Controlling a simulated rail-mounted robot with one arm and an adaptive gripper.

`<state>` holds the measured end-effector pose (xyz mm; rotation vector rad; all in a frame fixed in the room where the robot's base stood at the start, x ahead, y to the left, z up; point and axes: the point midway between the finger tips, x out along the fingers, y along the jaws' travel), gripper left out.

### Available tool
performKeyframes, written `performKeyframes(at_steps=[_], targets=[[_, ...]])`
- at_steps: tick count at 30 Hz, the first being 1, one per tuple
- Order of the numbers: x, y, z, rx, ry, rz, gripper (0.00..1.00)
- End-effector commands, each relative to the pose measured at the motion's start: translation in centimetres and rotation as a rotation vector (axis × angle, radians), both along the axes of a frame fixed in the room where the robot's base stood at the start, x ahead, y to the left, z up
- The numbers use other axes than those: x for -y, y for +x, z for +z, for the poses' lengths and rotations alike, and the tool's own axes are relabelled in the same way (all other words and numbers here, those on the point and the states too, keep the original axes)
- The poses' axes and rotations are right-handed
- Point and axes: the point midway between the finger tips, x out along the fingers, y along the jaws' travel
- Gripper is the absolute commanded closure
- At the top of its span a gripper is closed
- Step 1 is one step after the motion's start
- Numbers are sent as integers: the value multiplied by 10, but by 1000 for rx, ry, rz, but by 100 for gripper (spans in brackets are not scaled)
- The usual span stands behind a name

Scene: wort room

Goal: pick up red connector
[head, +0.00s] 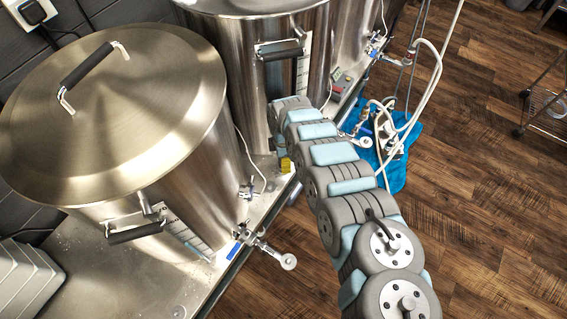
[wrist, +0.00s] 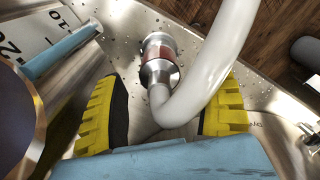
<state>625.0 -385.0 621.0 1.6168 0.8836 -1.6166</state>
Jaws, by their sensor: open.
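The red connector (wrist: 164,56) shows in the wrist view as a metal fitting with a red band, at the upper middle. A white hose (wrist: 222,70) runs up from near its lower end and curves to the upper right. My gripper (wrist: 165,112) has its two yellow fingers spread apart, one left and one right of the hose bend. The connector appears beyond the fingertips, between them in the picture, and nothing is visibly clamped. In the head view only a bit of yellow finger (head: 285,164) shows beside my arm. I cannot make out the connector there; my arm may hide it.
Large steel kettles (head: 165,185) (head: 245,75) stand on a metal bench (head: 120,270). A valve (head: 262,243) juts over its front edge. Hoses and fittings lie around a blue cloth (head: 395,172) at right. A scale label (wrist: 40,42) shows at wrist-view left.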

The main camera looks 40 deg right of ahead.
Motion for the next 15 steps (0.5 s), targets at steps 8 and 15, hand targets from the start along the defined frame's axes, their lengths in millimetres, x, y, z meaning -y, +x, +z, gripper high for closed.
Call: performKeyframes(at_steps=[8, 15], targets=[[-2, 1, -33, 2, 1, 0, 27], [1, 1, -43, 3, -3, -1, 27]])
